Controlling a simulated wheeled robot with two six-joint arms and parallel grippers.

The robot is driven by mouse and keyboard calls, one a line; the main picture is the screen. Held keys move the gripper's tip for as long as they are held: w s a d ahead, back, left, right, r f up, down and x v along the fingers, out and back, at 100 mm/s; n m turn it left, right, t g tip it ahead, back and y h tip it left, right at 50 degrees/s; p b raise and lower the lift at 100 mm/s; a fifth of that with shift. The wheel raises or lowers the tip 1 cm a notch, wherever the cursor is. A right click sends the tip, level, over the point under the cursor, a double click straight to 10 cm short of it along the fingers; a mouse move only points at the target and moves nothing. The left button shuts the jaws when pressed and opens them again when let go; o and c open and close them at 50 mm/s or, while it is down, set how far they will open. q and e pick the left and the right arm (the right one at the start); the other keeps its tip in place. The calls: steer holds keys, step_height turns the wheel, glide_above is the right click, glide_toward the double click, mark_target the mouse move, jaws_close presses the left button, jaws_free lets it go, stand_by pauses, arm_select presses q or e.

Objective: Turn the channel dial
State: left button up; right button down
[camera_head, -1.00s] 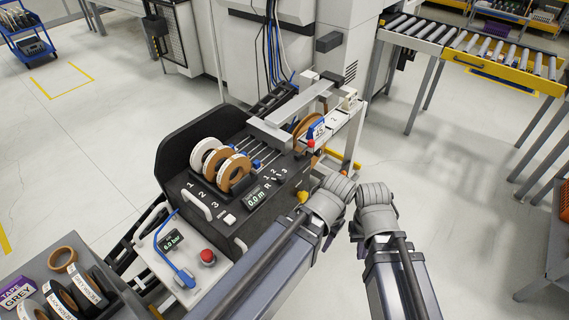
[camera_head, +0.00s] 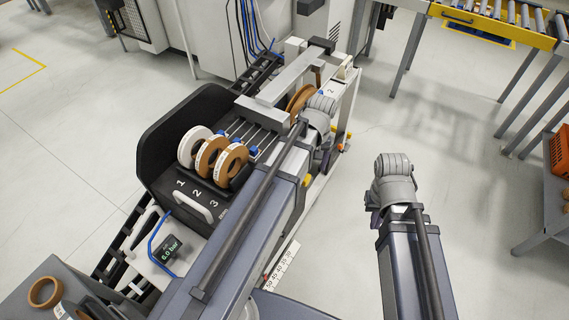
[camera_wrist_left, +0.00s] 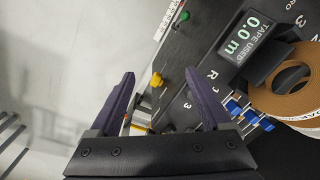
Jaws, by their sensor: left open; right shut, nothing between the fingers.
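The channel dial cannot be made out for certain. My left arm covers that part of the machine in the head view. In the left wrist view, the black panel (camera_wrist_left: 200,45) shows channel marks, an R and a 3, beside the right finger. A yellow knob (camera_wrist_left: 157,79) appears between the tips of my open left gripper (camera_wrist_left: 159,83), with no clear contact. The tape display (camera_wrist_left: 245,37) reads 0.0 m. My right gripper (camera_head: 373,217) is shut and empty, over the floor to the right of the machine.
White and brown tape reels (camera_head: 213,158) stand on the machine, behind numbers 1, 2 and 3. A pressure display (camera_head: 171,248) reads 6.0 bar at the front left. A roller conveyor (camera_head: 490,22) is at the back right. The floor between machine and conveyor is free.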

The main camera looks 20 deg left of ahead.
arm_select(q)
steer(key=w+a+f+n, duration=0.1)
steer(key=w+a+n, duration=0.1)
steer(key=a, duration=0.1)
steer(key=w+a+f+n+b, duration=0.1)
steer(key=w+a+n, duration=0.1)
steer(key=a, duration=0.2)
steer(key=w+a+f+n+b, duration=0.1)
steer(key=w+a+n, duration=0.1)
steer(key=a, duration=0.2)
steer(key=shift+h, duration=0.3)
steer(key=shift+a+n, duration=0.4)
steer(key=shift+a, duration=0.05)
steer(key=shift+f, duration=0.15)
step_height(320, 180, down, 8)
steer(key=b, duration=0.8)
steer(key=shift+r, duration=0.2)
jaws_close()
